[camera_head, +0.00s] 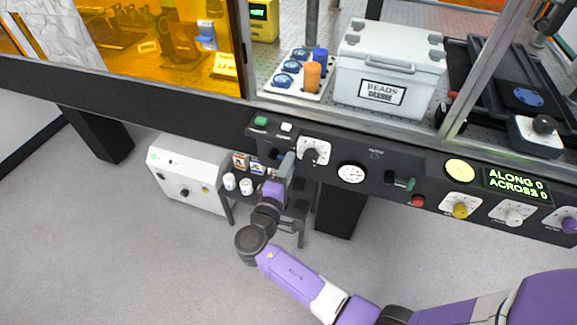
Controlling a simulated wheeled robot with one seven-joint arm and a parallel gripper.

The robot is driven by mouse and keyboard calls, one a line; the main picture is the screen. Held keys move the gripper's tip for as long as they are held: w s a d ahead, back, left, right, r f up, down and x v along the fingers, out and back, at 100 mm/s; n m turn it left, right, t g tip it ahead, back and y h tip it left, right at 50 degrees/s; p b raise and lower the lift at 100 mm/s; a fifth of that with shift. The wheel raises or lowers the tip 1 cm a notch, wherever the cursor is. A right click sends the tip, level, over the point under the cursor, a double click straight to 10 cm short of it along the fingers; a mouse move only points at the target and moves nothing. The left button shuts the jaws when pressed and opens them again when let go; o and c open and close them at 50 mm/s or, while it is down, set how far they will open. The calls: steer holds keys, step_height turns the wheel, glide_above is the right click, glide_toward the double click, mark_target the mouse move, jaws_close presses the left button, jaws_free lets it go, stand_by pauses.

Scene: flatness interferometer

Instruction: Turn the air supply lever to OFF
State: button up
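A black lever or knob (311,155) sits on a white plate on the dark front panel, just left of a round gauge (351,173). It looks like the air supply lever, but its lettering is too small to read, so I cannot tell its setting. My gripper (288,160) is at the panel, just left of and slightly below the white plate, reaching up from below. I cannot tell whether it touches the lever. Its fingers are too small to show whether they are open or shut.
A green handle (404,183), a red button (417,201) and several knobs lie right along the panel. A white box-shaped unit (190,172) and a small stand with white jars (238,184) are below left.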

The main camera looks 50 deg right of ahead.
jaws_close()
steer(key=w+f+m+b, duration=0.1)
steer(key=m+b, duration=0.4)
steer(key=b, duration=0.5)
steer(key=w+a+f+m+b, duration=0.1)
steer(key=w+f+m+b, duration=0.1)
steer(key=m+b, duration=0.4)
steer(key=w+f+m+b, duration=0.1)
steer(key=f+m+b, duration=0.2)
steer(key=b, duration=1.2)
steer(key=shift+w+a+m, duration=0.2)
steer(key=shift+m, duration=0.5)
steer(key=shift+w+a+m, duration=0.15)
steer(key=shift+a+m, duration=0.05)
steer(key=shift+m, duration=0.5)
steer(key=shift+w+r+m+b, duration=0.15)
steer(key=shift+w+m+b, duration=0.1)
steer(key=shift+m+b, duration=0.5)
steer(key=shift+a, duration=0.1)
steer(key=shift+r, duration=0.1)
steer(key=o, duration=1.1)
jaws_free()
